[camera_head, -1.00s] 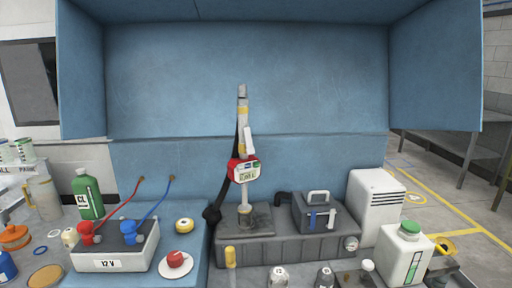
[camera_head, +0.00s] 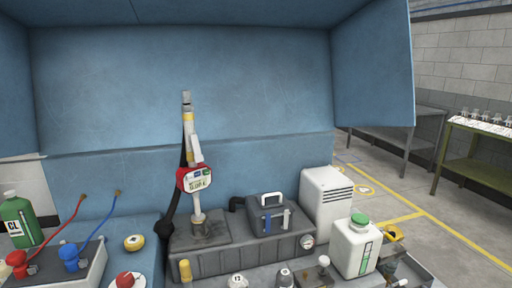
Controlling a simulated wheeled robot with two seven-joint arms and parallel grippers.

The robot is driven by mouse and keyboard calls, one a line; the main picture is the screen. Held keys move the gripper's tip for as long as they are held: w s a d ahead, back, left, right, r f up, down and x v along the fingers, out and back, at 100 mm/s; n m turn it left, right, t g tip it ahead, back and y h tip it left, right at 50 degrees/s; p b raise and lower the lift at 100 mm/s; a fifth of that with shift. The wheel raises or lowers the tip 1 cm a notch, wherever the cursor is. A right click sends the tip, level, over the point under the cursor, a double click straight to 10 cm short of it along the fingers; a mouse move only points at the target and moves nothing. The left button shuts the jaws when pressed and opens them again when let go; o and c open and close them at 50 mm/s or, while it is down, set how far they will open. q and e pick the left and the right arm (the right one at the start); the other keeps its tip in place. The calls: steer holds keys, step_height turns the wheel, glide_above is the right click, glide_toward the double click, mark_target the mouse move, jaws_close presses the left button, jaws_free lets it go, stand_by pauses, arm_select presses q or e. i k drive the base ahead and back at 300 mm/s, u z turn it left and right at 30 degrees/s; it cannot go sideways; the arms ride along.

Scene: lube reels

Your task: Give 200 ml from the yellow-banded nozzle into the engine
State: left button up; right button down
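A nozzle with a yellow band (camera_head: 188,117) near its top stands upright at the middle left. Its red meter (camera_head: 194,179) has a small display whose digits are too small to read. Its pale spout points down at a grey block (camera_head: 240,262); I cannot tell how far it goes in. A black hose (camera_head: 173,203) runs down beside it. The block carries a dark box with a white handle (camera_head: 270,197); I cannot tell for sure whether this is the engine. Neither of my grippers is in view, and nothing is seen holding the nozzle.
A green CL bottle (camera_head: 18,222) and a battery box (camera_head: 75,270) with red and blue clamps stand at left. A white louvred unit (camera_head: 326,203) and a white green-capped jug (camera_head: 357,248) stand at right. Blue panels (camera_head: 190,60) close the back. Floor shows beyond at right.

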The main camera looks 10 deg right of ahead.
mark_target(198, 158)
steer(key=z, duration=0.4)
steer(key=i, duration=0.75)
steer(key=u, duration=1.7)
